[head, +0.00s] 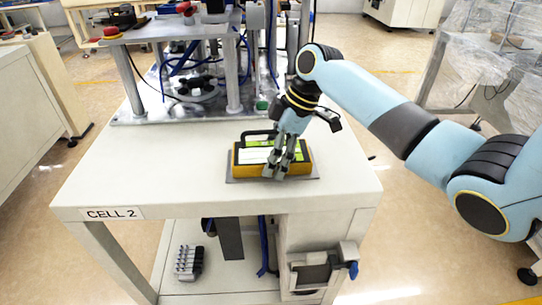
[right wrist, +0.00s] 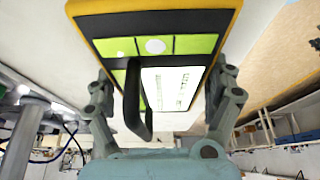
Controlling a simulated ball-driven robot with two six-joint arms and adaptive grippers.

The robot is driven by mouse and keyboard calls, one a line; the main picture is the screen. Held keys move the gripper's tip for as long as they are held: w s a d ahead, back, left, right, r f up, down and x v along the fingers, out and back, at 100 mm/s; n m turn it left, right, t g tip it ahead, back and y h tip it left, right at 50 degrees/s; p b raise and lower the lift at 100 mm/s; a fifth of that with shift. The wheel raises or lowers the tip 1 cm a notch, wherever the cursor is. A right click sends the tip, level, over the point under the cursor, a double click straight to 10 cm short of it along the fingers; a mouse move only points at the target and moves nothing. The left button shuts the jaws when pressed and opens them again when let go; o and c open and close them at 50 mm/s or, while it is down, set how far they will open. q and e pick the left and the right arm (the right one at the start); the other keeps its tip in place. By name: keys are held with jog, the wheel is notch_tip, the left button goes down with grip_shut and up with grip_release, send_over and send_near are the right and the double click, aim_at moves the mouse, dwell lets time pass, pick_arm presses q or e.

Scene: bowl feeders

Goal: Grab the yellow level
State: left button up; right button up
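The yellow level (head: 304,170) is a yellow box with a black handle (head: 258,136) and a green and white face. It lies on a thin grey plate (head: 316,179) on the white table. It also shows large in the right wrist view (right wrist: 184,44), handle towards the camera. My right gripper (head: 275,173) reaches down over its front part. In the right wrist view the two fingers (right wrist: 160,88) are spread apart, one beside each edge of the level. I cannot tell whether they touch it. My left gripper is not in view.
The table (head: 130,170), labelled CELL 2, is bare left of the level. A feeder machine (head: 190,85) with metal posts and blue hoses stands behind. A red button (head: 111,31) is at its left. Below is a shelf with a grey part (head: 188,262).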

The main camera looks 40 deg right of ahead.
jog(key=c, duration=0.9)
jog(key=shift+r, duration=0.1)
